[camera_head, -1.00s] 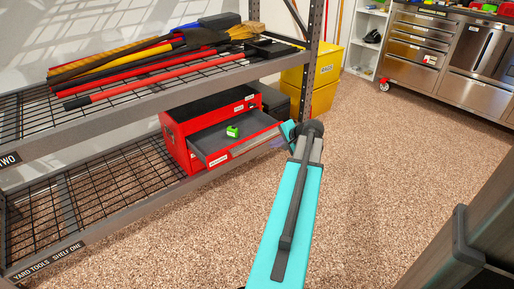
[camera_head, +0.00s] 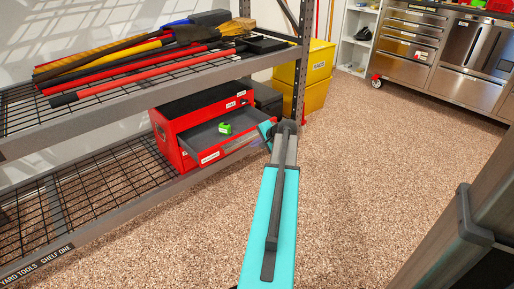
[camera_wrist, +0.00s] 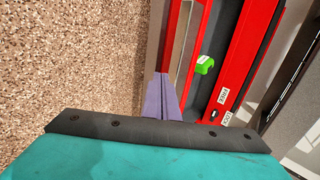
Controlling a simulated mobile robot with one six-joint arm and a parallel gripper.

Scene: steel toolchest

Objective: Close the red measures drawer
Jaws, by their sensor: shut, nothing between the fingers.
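The red measures drawer (camera_head: 222,152) is pulled out of the red toolchest (camera_head: 199,112) on the lower shelf. A green tape measure (camera_head: 225,128) lies inside it; it also shows in the wrist view (camera_wrist: 205,65). My gripper (camera_head: 266,131) is at the right end of the drawer front, partly hidden by my wrist in the head view. In the wrist view its purple fingers (camera_wrist: 161,80) are shut and empty, close beside the red drawer front (camera_wrist: 171,45). I cannot tell whether they touch it.
The lower wire shelf (camera_head: 90,205) has bare room left of the chest. The upper shelf (camera_head: 130,110) holds long-handled tools above it. A shelf post (camera_head: 303,60) and yellow bins (camera_head: 318,75) stand behind my gripper. The speckled floor (camera_head: 370,150) is clear to the right.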

